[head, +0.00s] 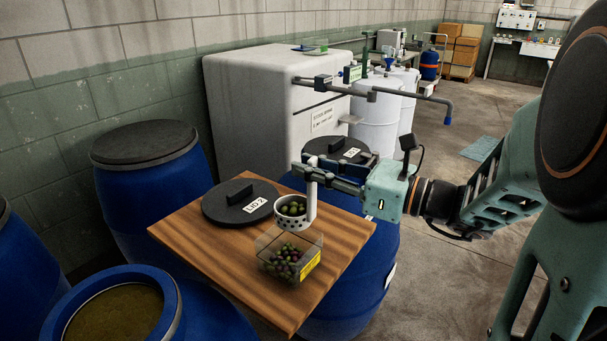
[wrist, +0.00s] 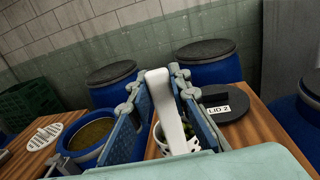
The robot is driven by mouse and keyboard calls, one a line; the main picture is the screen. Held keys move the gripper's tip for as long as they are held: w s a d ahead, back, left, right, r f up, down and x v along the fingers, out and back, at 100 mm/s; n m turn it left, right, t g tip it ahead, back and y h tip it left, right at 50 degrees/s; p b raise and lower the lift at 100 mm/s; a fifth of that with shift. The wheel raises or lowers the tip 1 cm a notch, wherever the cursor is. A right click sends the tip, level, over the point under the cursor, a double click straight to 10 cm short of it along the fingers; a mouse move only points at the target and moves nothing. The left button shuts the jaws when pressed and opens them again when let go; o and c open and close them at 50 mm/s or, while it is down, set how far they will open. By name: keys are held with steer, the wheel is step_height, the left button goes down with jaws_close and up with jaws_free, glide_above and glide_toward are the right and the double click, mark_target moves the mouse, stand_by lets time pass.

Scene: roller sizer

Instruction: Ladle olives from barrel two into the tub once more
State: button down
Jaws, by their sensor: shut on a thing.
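My gripper (head: 311,170) is shut on the upright white handle of the ladle (head: 293,214). The ladle's perforated cup holds several green and dark olives and hangs just above and behind the clear tub (head: 270,243). In the wrist view the ladle handle (wrist: 166,105) stands between the jaws, with the cup partly hidden below. The tub sits on the wooden board, has a yellow label and holds many green and purple olives. An open blue barrel (head: 112,310) with brownish liquid stands at the lower left; its number is not visible. The lid marked LID 2 (head: 240,201) lies on the board.
A lidded blue barrel (head: 150,185) stands at the wall. A white cabinet (head: 265,105) with pipes stands behind. The wooden board (head: 185,240) is bare at its left. A slotted white piece (wrist: 45,137) lies left.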

steer(key=shift+w+d+r, duration=0.1)
steer(key=shift+d, duration=0.1)
steer(key=shift+a+p, duration=0.1)
steer(key=shift+p, duration=0.35)
steer(key=shift+w+a+f+g+h+p, duration=0.25)
steer(key=shift+a+h+p, duration=0.25)
steer(key=shift+p, duration=0.55)
steer(key=shift+w+a+f+g+h+p, duration=0.1)
steer(key=shift+w+a+g+h+p, duration=0.4)
steer(key=shift+p, duration=0.55)
steer(key=shift+a+f+h+p, duration=0.15)
steer(key=shift+h+p, duration=0.15)
steer(key=shift+p, duration=0.35)
steer(key=shift+w+a+f+h+p, duration=0.15)
steer(key=shift+h+p, duration=0.15)
steer(key=shift+p, duration=0.3)
steer(key=shift+w+a+g+p, duration=0.1)
steer(key=shift+a+g+p, duration=0.15)
steer(key=shift+p, duration=0.4)
steer(key=shift+w+a+f+g+h+p, duration=0.15)
steer(key=shift+w+a+g+h+p, duration=0.4)
steer(key=shift+p, duration=1.35)
steer(key=shift+w+a+f+g+h+p, duration=0.2)
steer(key=shift+a+h+p, duration=0.5)
steer(key=shift+p, duration=1.15)
